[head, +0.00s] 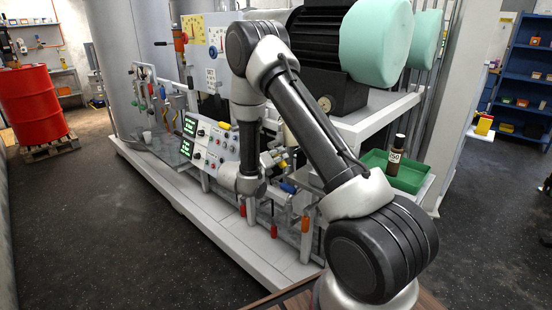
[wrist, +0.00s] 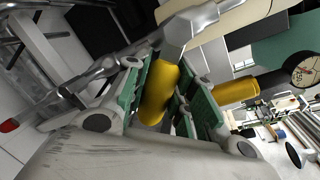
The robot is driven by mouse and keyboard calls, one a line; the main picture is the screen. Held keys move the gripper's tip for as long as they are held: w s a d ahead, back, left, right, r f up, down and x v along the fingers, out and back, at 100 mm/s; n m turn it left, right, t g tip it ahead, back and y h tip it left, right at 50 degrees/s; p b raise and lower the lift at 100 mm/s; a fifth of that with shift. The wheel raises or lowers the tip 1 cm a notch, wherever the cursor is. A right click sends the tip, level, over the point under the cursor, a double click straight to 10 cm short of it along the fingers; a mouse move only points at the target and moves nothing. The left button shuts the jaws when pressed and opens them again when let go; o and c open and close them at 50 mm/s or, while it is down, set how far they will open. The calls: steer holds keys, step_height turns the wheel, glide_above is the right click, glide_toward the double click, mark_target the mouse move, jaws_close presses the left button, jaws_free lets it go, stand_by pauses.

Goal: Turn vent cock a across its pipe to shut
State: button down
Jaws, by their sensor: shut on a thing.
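My gripper (wrist: 160,95) has its green-padded fingers closed on a yellow cock handle (wrist: 158,100) in the wrist view. The handle joins a grey metal fitting (wrist: 185,32) on a pipe. A second yellow handle (wrist: 237,92) lies just beyond the right finger, apart from it. No label shows which one is vent cock a. In the head view my gripper (head: 273,159) is small, beside the panel and at the pipework, with yellow (head: 284,163) showing by its fingers. My arm hides part of the pipes there.
A control panel (head: 207,145) with green displays stands left of my gripper. Orange and blue handles (head: 288,187) sit on pipes close by. A green tray (head: 408,174) with a brown bottle (head: 394,155) is at right. A red drum (head: 32,104) stands far left. The floor in front of the skid is clear.

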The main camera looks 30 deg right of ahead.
steer(key=r+n, duration=0.1)
steer(key=n, duration=0.1)
steer(key=s+n+g, duration=0.1)
steer(key=shift+d+r+n, duration=0.2)
steer(key=shift+r+n, duration=0.15)
steer(key=shift+n, duration=0.05)
steer(key=shift+s+r+n+g, duration=0.1)
steer(key=shift+r+n+g, duration=0.3)
steer(key=shift+n, duration=0.5)
steer(key=shift+s+r+n+g, duration=0.15)
steer(key=shift+r+n, duration=0.3)
steer(key=shift+n, duration=0.45)
steer(key=c, duration=1.2)
jaws_free()
steer(key=shift+r, duration=0.1)
steer(key=shift+o, duration=0.2)
steer(key=v, duration=1.2)
steer(key=shift+w, duration=0.15)
